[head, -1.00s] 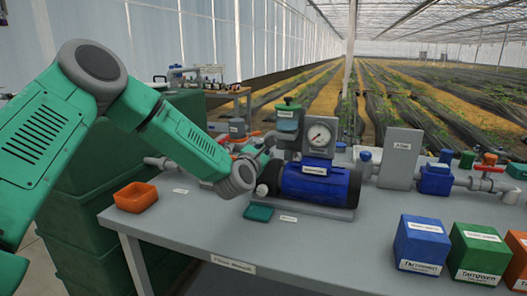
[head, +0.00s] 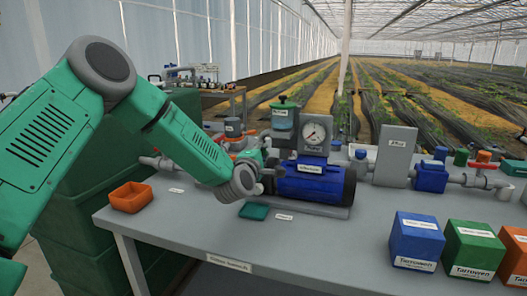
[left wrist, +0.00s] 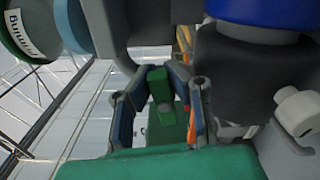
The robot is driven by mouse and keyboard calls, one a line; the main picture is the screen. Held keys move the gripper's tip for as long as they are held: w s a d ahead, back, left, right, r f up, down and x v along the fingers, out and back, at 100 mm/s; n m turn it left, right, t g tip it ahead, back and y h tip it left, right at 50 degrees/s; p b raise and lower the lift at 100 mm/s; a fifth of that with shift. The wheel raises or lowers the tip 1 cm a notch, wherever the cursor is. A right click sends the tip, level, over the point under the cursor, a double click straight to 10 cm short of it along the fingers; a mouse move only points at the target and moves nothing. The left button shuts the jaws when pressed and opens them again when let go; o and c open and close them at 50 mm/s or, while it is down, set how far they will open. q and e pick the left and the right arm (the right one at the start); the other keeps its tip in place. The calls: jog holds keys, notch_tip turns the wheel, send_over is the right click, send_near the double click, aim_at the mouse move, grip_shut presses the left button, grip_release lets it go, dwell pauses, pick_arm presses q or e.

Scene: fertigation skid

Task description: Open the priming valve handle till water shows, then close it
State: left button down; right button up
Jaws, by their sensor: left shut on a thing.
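The priming valve handle (left wrist: 160,90) is a small green lever between the two fingers of my left gripper (left wrist: 158,112) in the left wrist view. The fingers are shut on it. In the head view my left arm reaches in to the left side of the blue pump (head: 313,182), and its wrist hides most of the gripper and the handle. The priming pot (head: 282,121), clear with a green lid, stands above and behind the gripper. Its label shows in the left wrist view at upper left. I cannot make out water flowing. My right gripper is not in view.
A pressure gauge (head: 314,133) stands behind the pump. An orange tray (head: 131,197) and a flat teal piece (head: 254,211) lie on the grey bench (head: 330,250). Blue (head: 417,240), green (head: 473,248) and orange boxes stand at the right. The bench front is mostly clear.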

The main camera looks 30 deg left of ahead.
pick_arm(q)
jog(key=shift+s+f+m, duration=0.15)
jog(key=shift+f+m, duration=0.55)
jog(key=shift+m, duration=0.3)
jog(key=c, duration=1.7)
grip_release()
jog(key=shift+o, duration=1.1)
jog(key=shift+a, duration=0.1)
jog(key=shift+r, duration=0.25)
jog(key=shift+s, duration=0.1)
jog(key=v, duration=1.1)
jog(key=shift+s, duration=0.4)
jog(key=shift+f, duration=0.15)
